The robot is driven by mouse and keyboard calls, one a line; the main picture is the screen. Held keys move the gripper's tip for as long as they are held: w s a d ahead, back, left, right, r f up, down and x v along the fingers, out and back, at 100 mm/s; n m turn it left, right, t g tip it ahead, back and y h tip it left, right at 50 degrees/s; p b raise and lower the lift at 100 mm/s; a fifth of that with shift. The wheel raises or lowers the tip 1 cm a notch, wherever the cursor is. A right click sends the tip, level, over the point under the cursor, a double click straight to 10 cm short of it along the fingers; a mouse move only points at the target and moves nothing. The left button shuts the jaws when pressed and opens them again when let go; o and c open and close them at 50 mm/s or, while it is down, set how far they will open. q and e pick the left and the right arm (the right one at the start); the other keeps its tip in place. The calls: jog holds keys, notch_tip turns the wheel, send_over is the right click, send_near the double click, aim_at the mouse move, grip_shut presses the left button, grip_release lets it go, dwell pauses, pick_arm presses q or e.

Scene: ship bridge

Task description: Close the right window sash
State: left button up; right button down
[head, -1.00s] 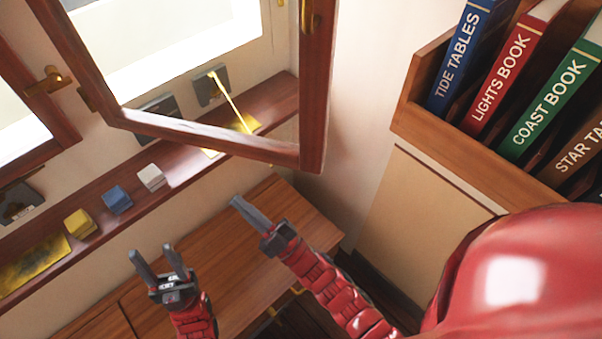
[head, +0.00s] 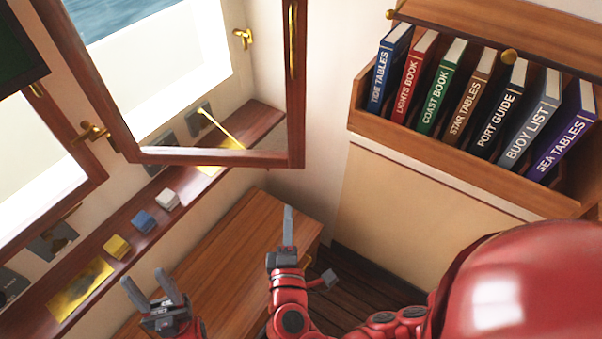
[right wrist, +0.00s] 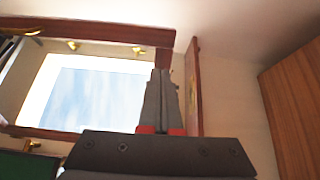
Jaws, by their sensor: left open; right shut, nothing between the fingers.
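The right window sash (head: 296,90), a reddish-brown wooden frame with glass, stands open into the room in the head view. Its free edge carries a brass handle (head: 292,40). My left gripper (head: 144,278) is open and empty at the lower left, above the desk and sill area.
A wooden sill (head: 185,190) holds a white block (head: 168,199), a blue block (head: 143,222) and a yellow block (head: 117,247). A yellow stay bar (head: 217,128) lies behind the sash. A wooden desk (head: 215,240) is below. A bookshelf (head: 440,150) stands right.

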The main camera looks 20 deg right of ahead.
jog(key=s+r, duration=0.1)
jog(key=m+h+b, duration=0.1)
jog(key=b, duration=0.2)
send_near(300, 159)
jog(key=w, duration=0.2)
jog(key=w+p, duration=0.1)
jog(key=w+d+r+p, duration=0.1)
jog(key=shift+w+d+g, duration=0.3)
jog(key=shift+w+d, duration=0.05)
jog(key=shift+w+d+f+p, duration=0.15)
jog(key=shift+w+p, duration=0.1)
jog(key=shift+w, duration=0.2)
jog(key=shift+w+d+f+p, duration=0.1)
jog(key=shift+w+d+p, duration=0.1)
jog(key=shift+w, duration=0.2)
